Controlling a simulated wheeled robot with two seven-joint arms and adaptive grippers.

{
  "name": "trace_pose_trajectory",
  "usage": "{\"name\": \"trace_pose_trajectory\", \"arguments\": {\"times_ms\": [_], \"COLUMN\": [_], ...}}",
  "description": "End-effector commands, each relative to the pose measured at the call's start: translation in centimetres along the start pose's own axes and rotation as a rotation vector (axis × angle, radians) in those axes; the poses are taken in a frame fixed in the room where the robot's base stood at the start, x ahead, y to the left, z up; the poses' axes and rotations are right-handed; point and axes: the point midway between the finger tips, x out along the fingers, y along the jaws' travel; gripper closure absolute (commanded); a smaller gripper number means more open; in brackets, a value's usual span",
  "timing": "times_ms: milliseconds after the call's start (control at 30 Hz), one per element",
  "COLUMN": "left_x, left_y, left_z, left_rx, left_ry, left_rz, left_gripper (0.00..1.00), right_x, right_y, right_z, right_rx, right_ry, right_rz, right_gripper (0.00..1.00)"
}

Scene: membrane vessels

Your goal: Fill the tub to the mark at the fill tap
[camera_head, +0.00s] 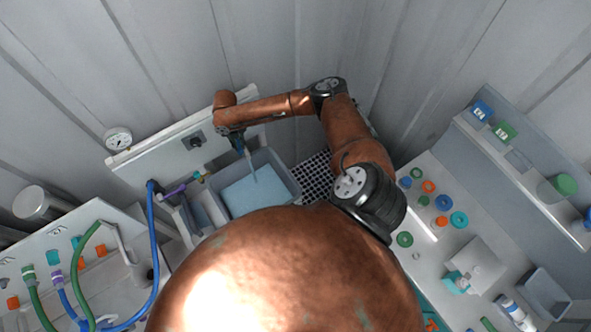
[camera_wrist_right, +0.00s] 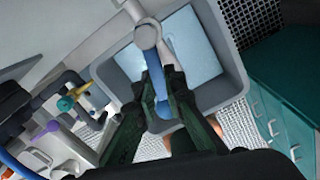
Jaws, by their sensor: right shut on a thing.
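The grey tub (camera_head: 289,176) stands under the fill tap in the head view, with pale blue water (camera_head: 262,191) across its inside. It also shows in the right wrist view (camera_wrist_right: 226,92). My right gripper (camera_head: 240,148) is over the tub's back edge. In the right wrist view its dark fingers (camera_wrist_right: 157,82) are shut on the blue lever (camera_wrist_right: 154,70) of the grey fill tap (camera_wrist_right: 147,37). A thin pale line, spout or stream, runs down toward the water; I cannot tell which. No fill mark can be made out. My left gripper is not in view.
Behind the tub is a panel with a black switch (camera_head: 195,140) and a gauge (camera_head: 117,139). Small valves (camera_wrist_right: 66,103) are left of the tub. A bench with hoses (camera_head: 151,240) is at left. A bench with coloured rings (camera_head: 443,202) and a shelf is at right.

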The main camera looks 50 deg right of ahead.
Motion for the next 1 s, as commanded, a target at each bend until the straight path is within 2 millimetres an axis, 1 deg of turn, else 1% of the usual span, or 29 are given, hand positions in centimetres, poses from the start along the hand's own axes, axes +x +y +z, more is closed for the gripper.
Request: {"name": "trace_pose_trajectory", "arguments": {"times_ms": [33,167,400,567,700,933,1000], "left_x": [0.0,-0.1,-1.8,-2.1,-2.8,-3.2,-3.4], "left_y": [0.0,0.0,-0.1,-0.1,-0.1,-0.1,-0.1], "left_z": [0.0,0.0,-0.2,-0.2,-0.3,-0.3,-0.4], "left_rx": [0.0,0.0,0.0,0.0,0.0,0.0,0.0], "left_ry": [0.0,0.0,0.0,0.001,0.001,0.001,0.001], "left_rz": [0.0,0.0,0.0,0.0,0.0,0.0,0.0], "left_gripper": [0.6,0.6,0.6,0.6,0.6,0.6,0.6], "right_x": [0.1,0.1,-0.1,0.0,0.0,0.1,0.1], "right_y": [0.1,0.2,1.6,2.1,2.9,3.7,4.0], "right_z": [-0.3,-0.3,-0.1,0.1,0.5,1.0,1.4], "right_rx": [-0.002,0.012,0.272,0.37,0.542,0.725,0.817], "right_ry": [0.005,0.006,0.006,0.005,0.006,0.006,0.006], "right_rz": [0.0,0.0,0.0,0.001,0.0,0.0,0.0], "right_gripper": [1.0,1.0,1.0,1.0,1.0,1.0,1.0]}}
